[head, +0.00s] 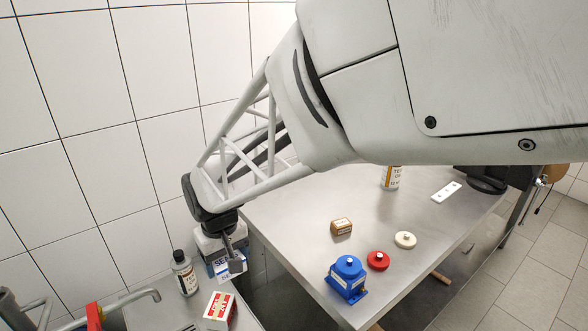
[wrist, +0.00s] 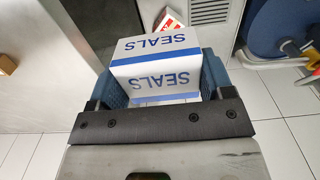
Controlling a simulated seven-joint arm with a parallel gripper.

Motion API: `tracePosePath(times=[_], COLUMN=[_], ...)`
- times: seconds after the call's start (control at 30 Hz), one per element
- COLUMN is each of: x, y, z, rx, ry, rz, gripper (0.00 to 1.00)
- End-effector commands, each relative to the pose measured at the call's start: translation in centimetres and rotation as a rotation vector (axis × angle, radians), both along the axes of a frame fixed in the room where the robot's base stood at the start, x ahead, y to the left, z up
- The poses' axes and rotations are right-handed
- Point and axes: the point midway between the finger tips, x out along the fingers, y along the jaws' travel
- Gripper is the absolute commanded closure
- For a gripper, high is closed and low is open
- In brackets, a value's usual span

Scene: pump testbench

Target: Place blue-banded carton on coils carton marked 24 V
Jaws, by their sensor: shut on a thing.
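The blue-banded carton (wrist: 155,58), white with "SEALS" printed on two faces, is between the blue finger pads of my gripper (wrist: 158,85) in the wrist view. In the head view my gripper (head: 232,264) is at lower left and partly covers this carton (head: 214,246). A red and white carton (head: 220,311) stands on the side surface below and close by; its print is too small to read surely. A corner of a red and white carton (wrist: 170,19) shows just past the held carton in the wrist view.
A dark-capped bottle (head: 185,273) stands left of the red and white carton. The steel bench (head: 290,225) holds a blue pump part (head: 346,279), red cap (head: 377,260), cream cap (head: 405,240) and small brown box (head: 341,227). A tap (head: 130,297) is at lower left.

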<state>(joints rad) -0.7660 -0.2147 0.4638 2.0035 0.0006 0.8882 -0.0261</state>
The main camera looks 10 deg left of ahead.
Motion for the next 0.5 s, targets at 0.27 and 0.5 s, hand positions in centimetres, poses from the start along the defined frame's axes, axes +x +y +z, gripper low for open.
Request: tracePosePath(times=[0.27, 0.5], x=[-1.0, -1.0], y=[-0.2, -0.2], z=[-2.5, -6.6], rx=[-0.001, -0.002], ry=[0.001, 0.002], rz=[-0.006, -0.006], gripper=[0.52, 0.52])
